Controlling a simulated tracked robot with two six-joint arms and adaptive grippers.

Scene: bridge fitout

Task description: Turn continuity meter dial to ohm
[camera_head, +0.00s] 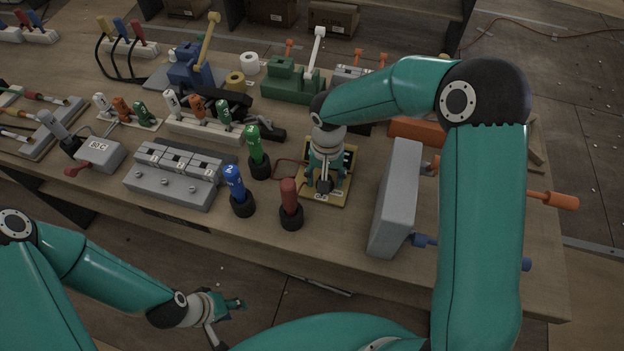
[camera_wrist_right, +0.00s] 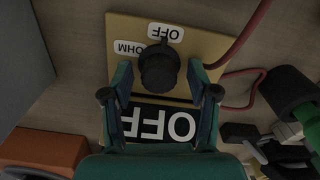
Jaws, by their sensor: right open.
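The continuity meter is a yellow board (camera_head: 339,193) with a dark display that reads OFF in the wrist view (camera_wrist_right: 187,28). Its round black dial (camera_wrist_right: 158,68) lies between labels marked OFF (camera_wrist_right: 166,31) and OHM (camera_wrist_right: 128,47), and its small pointer is toward OFF. My right gripper (camera_wrist_right: 159,82) is open, pointing down over the meter, with one finger on each side of the dial; I cannot tell if they touch it. In the head view the right gripper (camera_head: 325,182) hides most of the meter. My left gripper (camera_head: 226,320) is open and empty, in front of the table.
A red-handled tool (camera_head: 289,203), a blue one (camera_head: 236,188) and a green one (camera_head: 256,150) stand left of the meter. A grey panel (camera_head: 397,200) stands right of it. A red lead (camera_wrist_right: 236,102) runs beside the board. A grey breaker block (camera_head: 172,187) is farther left.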

